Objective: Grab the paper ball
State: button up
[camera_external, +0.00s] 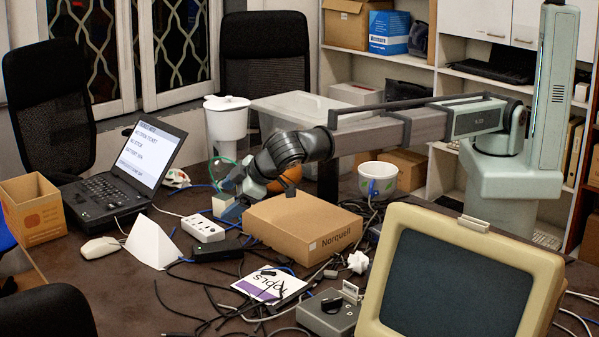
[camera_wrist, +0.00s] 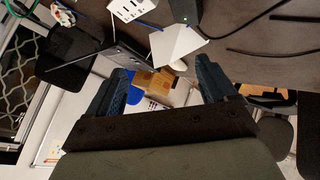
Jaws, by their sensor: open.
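The paper ball (camera_external: 358,262) is a small crumpled white lump on the dark table, right of the front end of a cardboard box, among cables. I do not make it out in the wrist view. My gripper (camera_external: 226,203) is left of the cardboard box, well to the left of the paper ball and farther back. In the wrist view its two blue fingers (camera_wrist: 165,85) are spread apart, with nothing held between them.
The cardboard box (camera_external: 303,226) lies between my gripper and the paper ball. A beige monitor (camera_external: 460,275) stands at front right, a grey device (camera_external: 328,312) in front of the ball. A white folded card (camera_external: 150,243), power strip (camera_external: 203,228) and laptop (camera_external: 110,190) are left.

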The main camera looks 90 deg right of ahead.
jog(key=s+a+r+y, duration=0.2)
jog(key=s+a, duration=0.2)
jog(key=s, duration=0.5)
jog(key=n+g+y, duration=0.2)
jog(key=n+g, duration=0.7)
jog(key=n, duration=0.4)
send_over(358, 256)
notch_tip(358, 256, down, 4)
jog(key=f, duration=0.7)
jog(key=shift+s+d+f, duration=0.15)
jog(key=shift+s+d, duration=0.1)
jog(key=shift+w+a+f, duration=0.1)
jog(key=shift+a+f, duration=0.05)
jog(key=shift+f, duration=1.15)
jog(key=shift+w+a+f, duration=0.1)
jog(key=shift+a+f, duration=0.05)
jog(key=shift+f, duration=1.15)
jog(key=c, duration=1.1)
